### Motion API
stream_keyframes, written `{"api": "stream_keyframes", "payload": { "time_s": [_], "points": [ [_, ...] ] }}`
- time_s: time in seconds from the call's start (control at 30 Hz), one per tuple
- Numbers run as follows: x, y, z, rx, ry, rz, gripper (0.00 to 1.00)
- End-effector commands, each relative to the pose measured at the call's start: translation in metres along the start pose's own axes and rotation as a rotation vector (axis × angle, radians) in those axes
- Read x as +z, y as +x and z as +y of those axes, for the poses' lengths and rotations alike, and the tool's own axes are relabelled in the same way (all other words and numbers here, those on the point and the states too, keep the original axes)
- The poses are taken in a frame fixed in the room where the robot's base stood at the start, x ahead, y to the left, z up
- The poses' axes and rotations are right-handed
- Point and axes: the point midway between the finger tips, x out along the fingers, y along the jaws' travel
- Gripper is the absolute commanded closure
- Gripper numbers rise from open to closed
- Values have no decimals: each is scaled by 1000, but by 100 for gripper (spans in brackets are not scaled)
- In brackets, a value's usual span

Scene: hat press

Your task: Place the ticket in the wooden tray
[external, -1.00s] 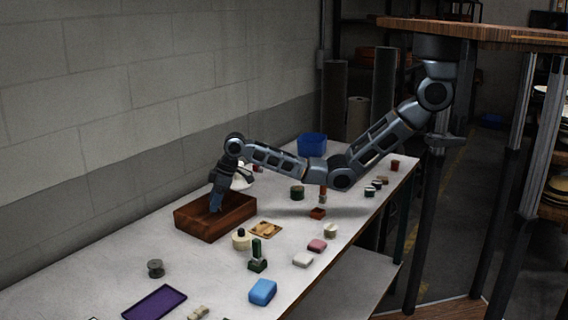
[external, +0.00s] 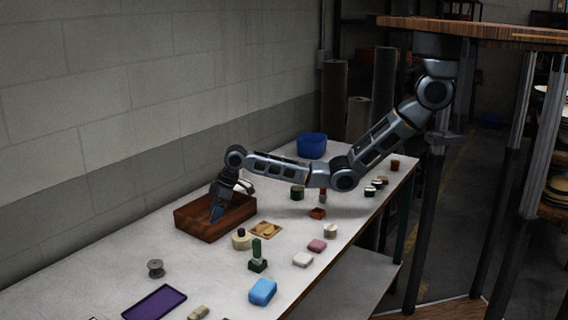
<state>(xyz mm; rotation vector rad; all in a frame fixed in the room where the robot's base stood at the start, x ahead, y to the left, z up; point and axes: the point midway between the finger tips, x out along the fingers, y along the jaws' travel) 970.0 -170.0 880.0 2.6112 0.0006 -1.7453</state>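The wooden tray (external: 228,225) is a brown, deep-walled box on the white table near the wall. My gripper (external: 216,216) points down into it, with the fingertips below or near the level of its rim. I cannot make out the gap between the fingers at this size. The ticket cannot be picked out; it may be hidden by the tray's walls or by the gripper.
A tan board (external: 266,230) and a cream pot with a dark knob (external: 241,241) stand close to the tray's right side. A green stamp (external: 257,258), a blue block (external: 263,291) and a purple tray (external: 154,302) lie nearer. A blue bin (external: 312,145) stands far back.

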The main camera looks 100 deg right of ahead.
Motion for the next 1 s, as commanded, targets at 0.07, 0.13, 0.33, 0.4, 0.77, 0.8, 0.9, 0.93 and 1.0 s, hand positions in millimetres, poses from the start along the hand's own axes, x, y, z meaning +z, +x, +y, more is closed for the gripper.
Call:
{"api": "stream_keyframes", "payload": {
  "time_s": [0.07,0.13,0.33,0.4,0.77,0.8,0.9,0.93,1.0],
  "points": [
    [0,0,0,0,0,0,17],
    [0,0,0,0,0,0,17],
    [-2,-5,0,0,0,0,17],
    [-2,-11,0,0,0,2,17],
    [-2,-81,0,1,1,4,17],
    [-2,-89,0,1,1,4,17],
    [-2,-104,0,0,0,3,17],
    [-2,-108,0,0,0,2,17],
    [-2,-114,0,0,0,2,17]
  ]
}}
